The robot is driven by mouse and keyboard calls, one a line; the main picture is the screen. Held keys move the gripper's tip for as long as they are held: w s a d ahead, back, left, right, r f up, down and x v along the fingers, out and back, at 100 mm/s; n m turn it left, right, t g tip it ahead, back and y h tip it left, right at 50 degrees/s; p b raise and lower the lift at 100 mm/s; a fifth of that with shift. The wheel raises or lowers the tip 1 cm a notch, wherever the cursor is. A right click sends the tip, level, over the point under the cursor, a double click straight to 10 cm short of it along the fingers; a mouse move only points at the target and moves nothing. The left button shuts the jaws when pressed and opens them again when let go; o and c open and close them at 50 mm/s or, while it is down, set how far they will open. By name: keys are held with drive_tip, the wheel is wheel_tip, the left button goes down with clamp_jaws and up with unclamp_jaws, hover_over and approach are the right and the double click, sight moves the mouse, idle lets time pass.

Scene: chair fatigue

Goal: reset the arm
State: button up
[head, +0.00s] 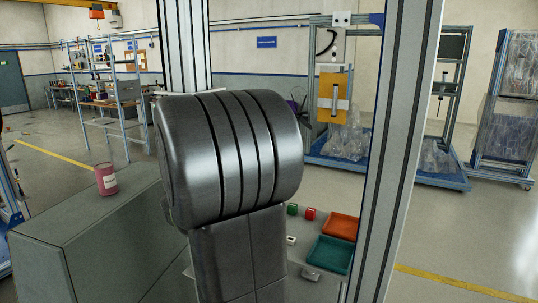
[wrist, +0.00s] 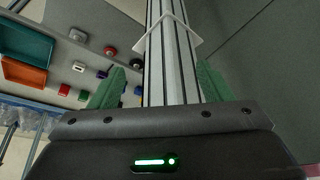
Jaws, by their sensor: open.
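My gripper (wrist: 160,76) shows in the wrist view, with its two green fingers spread apart and nothing held. A grooved aluminium post (wrist: 174,75) shows in the gap between the fingers; I cannot tell how far beyond them it lies. A thin white frame-like piece (wrist: 187,43) crosses the post. The gripper is not visible in the head view. There, a large dark ribbed form fills the middle and hides much of the bench behind it.
The teal tray (head: 330,255) and orange tray (head: 341,227) lie on the bench, near a green block (head: 292,209) and red block (head: 310,213). A pink can (head: 106,179) stands on a grey box (head: 90,235) at left. An aluminium upright (head: 395,150) stands at right.

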drive_tip(key=w+d+f+m+b, duration=0.1)
drive_tip(key=d+f+b, duration=0.1)
drive_tip(key=d+f, duration=0.3)
wheel_tip(320, 180, down, 3)
drive_tip(key=shift+w+d+r, duration=0.1)
drive_tip(key=shift+w+d, duration=0.05)
drive_tip(key=shift+w, duration=0.1)
drive_tip(key=shift+h, duration=0.3)
